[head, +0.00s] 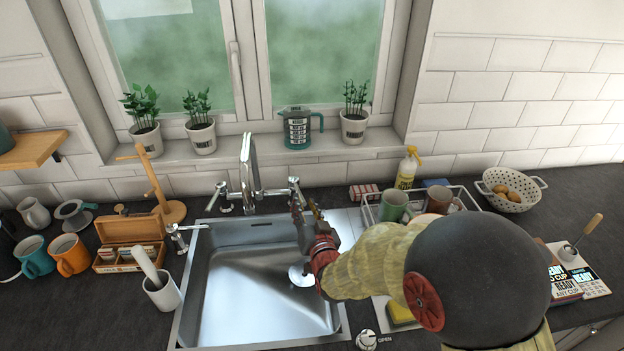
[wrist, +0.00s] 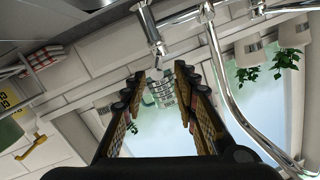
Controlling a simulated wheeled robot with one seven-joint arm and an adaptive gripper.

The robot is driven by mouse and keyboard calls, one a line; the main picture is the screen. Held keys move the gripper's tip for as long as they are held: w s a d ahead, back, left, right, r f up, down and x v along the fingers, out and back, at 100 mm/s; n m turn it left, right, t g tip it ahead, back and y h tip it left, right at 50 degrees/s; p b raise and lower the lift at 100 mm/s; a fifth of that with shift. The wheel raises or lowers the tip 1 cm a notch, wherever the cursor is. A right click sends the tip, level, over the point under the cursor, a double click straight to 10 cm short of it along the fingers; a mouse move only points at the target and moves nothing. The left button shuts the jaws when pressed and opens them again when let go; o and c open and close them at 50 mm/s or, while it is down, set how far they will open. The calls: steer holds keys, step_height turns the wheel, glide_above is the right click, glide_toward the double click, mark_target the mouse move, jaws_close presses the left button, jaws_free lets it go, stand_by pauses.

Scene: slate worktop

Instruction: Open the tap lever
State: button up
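The chrome tap (head: 249,168) stands behind the sink, with a tall curved spout and a lever on each side. The left lever (head: 222,191) is clear of my arm. The right lever (head: 294,186) is right by my gripper (head: 306,208), which reaches in from the right over the sink. In the wrist view, my gripper (wrist: 160,74) has its two fingers apart with nothing between them. A chrome lever (wrist: 149,28) hangs just beyond the fingertips, roughly in line with the gap. I cannot tell whether a finger touches it.
The steel sink (head: 215,262) lies below my gripper. A dish rack (head: 372,213) with mugs stands to the right. A wooden mug stand (head: 152,180) and white utensil pot (head: 161,294) are left.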

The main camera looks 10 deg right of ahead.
mark_target(296, 182)
steer(key=shift+t, duration=0.6)
steer(key=w, duration=0.2)
steer(key=w+f+b, duration=0.1)
steer(key=w, duration=0.2)
steer(key=w+a, duration=0.1)
steer(key=w, duration=0.2)
steer(key=shift+f, duration=0.2)
steer(key=shift+c, duration=1)
jaws_close()
